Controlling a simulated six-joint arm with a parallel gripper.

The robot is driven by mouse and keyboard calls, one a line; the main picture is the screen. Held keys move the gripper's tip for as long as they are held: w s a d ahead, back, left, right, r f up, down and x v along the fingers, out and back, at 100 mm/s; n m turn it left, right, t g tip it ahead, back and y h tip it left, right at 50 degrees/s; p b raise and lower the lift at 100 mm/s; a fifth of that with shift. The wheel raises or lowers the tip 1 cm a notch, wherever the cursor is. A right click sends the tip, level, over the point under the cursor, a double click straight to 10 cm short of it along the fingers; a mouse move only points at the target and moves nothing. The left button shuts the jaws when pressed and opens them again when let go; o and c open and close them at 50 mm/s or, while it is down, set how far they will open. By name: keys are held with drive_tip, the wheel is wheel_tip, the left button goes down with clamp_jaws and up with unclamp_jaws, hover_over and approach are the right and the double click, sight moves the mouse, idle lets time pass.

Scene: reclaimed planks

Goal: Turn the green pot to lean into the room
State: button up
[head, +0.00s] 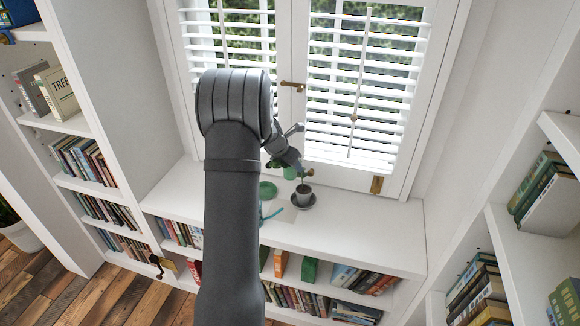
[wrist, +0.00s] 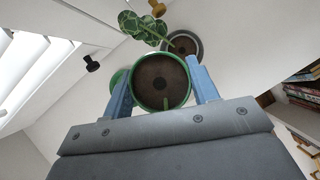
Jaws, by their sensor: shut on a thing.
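The green pot (wrist: 189,92) shows its rim and brown soil in the wrist view, between the two blue fingers of my gripper (wrist: 161,88). My gripper (head: 293,163) is shut on it. In the head view, only a small green part of the pot (head: 289,172) shows by the fingers, above the white shelf top; the rest is hidden. A green saucer (head: 267,189) lies on the shelf to the left, with no pot on it. I cannot tell which way the pot's plant leans.
A grey pot (head: 304,196) stands on a dark saucer close beside my gripper; leaves (wrist: 143,25) show near it in the wrist view. Shuttered windows (head: 360,90) stand behind. The shelf top (head: 365,225) is clear to the right.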

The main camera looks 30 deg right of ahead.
idle(0.3)
drive_tip(key=w+a+f+n, duration=0.1)
drive_tip(key=w+a+f, duration=0.1)
drive_tip(key=w+f, duration=0.1)
drive_tip(key=w+a+f+n+t, duration=0.1)
drive_tip(key=w+a+f, duration=0.1)
drive_tip(key=w+f, duration=0.1)
drive_tip(key=w+a+f+n+y, duration=0.1)
drive_tip(key=w+a+f, duration=0.1)
drive_tip(key=w+f, duration=0.2)
drive_tip(key=shift+a+f+t, duration=0.15)
drive_tip(key=shift+f+t, duration=0.05)
drive_tip(key=shift+t, duration=0.1)
drive_tip(key=shift+f, duration=1.4)
drive_tip(key=o, duration=1.4)
drive_tip(key=shift+c, duration=0.2)
drive_tip(key=shift+s, duration=0.1)
drive_tip(key=v, duration=1.7)
drive_tip(key=shift+r, duration=0.2)
